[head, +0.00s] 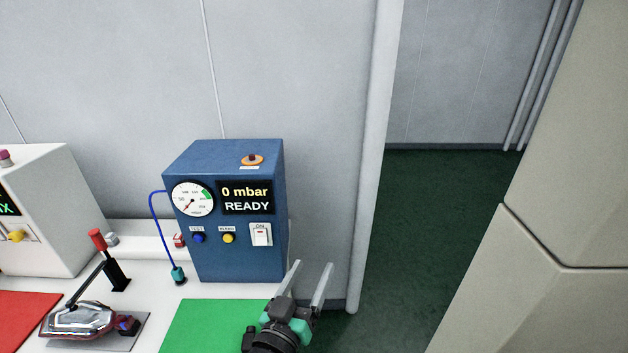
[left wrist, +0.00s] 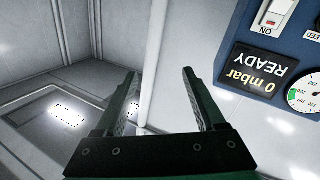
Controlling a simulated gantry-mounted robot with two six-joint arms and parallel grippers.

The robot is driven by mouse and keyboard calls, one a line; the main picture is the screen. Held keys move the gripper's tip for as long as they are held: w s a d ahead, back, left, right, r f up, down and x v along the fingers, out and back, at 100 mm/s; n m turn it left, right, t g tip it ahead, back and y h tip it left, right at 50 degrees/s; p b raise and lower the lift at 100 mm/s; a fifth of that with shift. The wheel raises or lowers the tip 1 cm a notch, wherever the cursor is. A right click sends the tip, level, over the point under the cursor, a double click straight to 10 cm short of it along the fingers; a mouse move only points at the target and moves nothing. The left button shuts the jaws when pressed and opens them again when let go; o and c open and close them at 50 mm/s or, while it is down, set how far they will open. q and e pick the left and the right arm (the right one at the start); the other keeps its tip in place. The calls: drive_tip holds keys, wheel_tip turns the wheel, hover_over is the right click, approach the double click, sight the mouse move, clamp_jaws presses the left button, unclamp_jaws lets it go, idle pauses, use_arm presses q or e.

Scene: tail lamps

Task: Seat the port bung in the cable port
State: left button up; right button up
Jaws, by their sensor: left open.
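A tail lamp (head: 80,320) lies on a grey plate at the lower left, with a dark blue and red part (head: 128,325) at its right end. I cannot make out the cable port on it. No thing is clearly the port bung; a small red-and-white piece (head: 179,240) and a grey round piece (head: 112,239) stand at the back of the bench. My left gripper (head: 314,266) is open and empty, right of the green mat and well away from the lamp. Its two fingers (left wrist: 160,72) also show apart in the left wrist view. My right gripper is not in view.
A blue tester (head: 270,262) reading "0 mbar READY" stands behind the green mat (head: 205,325). Its blue hose ends in a teal fitting (head: 178,275). A red-handled clamp (head: 97,240) rises by the lamp. A red mat (head: 22,315) and white machine (head: 55,200) are left.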

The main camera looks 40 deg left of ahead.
use_arm(q)
drive_tip(key=d+r+m+t+h, duration=0.1)
drive_tip(key=d+r+t, duration=0.2)
drive_tip(key=r, duration=0.7)
drive_tip(key=d+r+m+t+h, duration=0.2)
drive_tip(key=r+t, duration=0.1)
drive_tip(key=r, duration=0.8)
drive_tip(key=s+d+r+m+t+h, duration=0.2)
drive_tip(key=s+r+h, duration=0.1)
drive_tip(key=r, duration=0.4)
drive_tip(key=s+d+r+m+t+h, duration=0.2)
drive_tip(key=s+r+m, duration=0.1)
drive_tip(key=s+r, duration=0.3)
wheel_tip(320, 180, up, 2)
drive_tip(key=shift+s+d+t+h, duration=0.2)
drive_tip(key=shift+d+t+h, duration=0.15)
drive_tip(key=shift+t+h, duration=0.05)
drive_tip(key=shift+o, duration=0.4)
